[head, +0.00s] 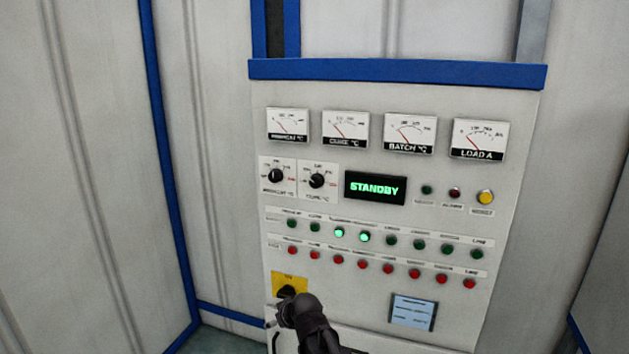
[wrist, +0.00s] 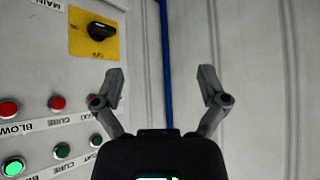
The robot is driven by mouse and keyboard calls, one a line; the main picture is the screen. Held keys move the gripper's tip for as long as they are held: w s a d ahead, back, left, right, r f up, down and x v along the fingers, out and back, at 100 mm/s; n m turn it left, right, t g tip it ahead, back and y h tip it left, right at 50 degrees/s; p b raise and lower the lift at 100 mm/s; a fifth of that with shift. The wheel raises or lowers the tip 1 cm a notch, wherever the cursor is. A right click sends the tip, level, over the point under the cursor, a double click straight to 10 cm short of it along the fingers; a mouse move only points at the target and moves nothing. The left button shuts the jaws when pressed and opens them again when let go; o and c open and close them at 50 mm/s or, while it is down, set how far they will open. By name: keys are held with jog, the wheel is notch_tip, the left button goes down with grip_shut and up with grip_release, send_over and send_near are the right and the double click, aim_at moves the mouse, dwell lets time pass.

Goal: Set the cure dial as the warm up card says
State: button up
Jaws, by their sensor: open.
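The cure dial (head: 317,181) is a black knob on a white scale plate, the right one of two dials at the panel's left. Its exact setting is too small to read. The similar preheat dial (head: 276,176) sits just left of it. A pale blue card (head: 413,312) in a dark frame is low on the panel at right; its text is unreadable, so I cannot tell if it is the warm up card. My gripper (wrist: 161,75) is open and empty. In the head view it is low at the panel's left, well below the dials, partly hidden by my arm.
A yellow plate with a black rotary switch (wrist: 101,31) is close to my gripper. A display (head: 375,188) reads STANDBY. Rows of green and red buttons (head: 388,265) cross the panel, two green ones lit. Several gauges (head: 345,131) line the top. A blue-edged wall stands at left.

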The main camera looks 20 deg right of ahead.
jog(key=w+d+r+t+h+p, duration=0.1)
jog(key=w+r+t, duration=0.35)
jog(key=r, duration=0.25)
jog(key=w+r+t+p, duration=0.2)
jog(key=w+r+t, duration=0.2)
jog(key=w+r, duration=0.3)
jog(key=m+t+h+p, duration=0.25)
jog(key=m+h, duration=0.45)
jog(key=h, duration=0.6)
send_near(314, 183)
jog(key=shift+v, duration=1.55)
jog(key=shift+w+d+f, duration=0.1)
jog(key=shift+f, duration=0.1)
jog(key=p+x, duration=0.2)
jog(key=x, duration=0.5)
jog(key=p+x, duration=0.2)
jog(key=x, duration=0.4)
jog(key=shift+w+d+r+p, duration=0.1)
jog(key=shift+w+r+p, duration=0.15)
jog(key=shift+r+p, duration=0.1)
jog(key=c, duration=1)
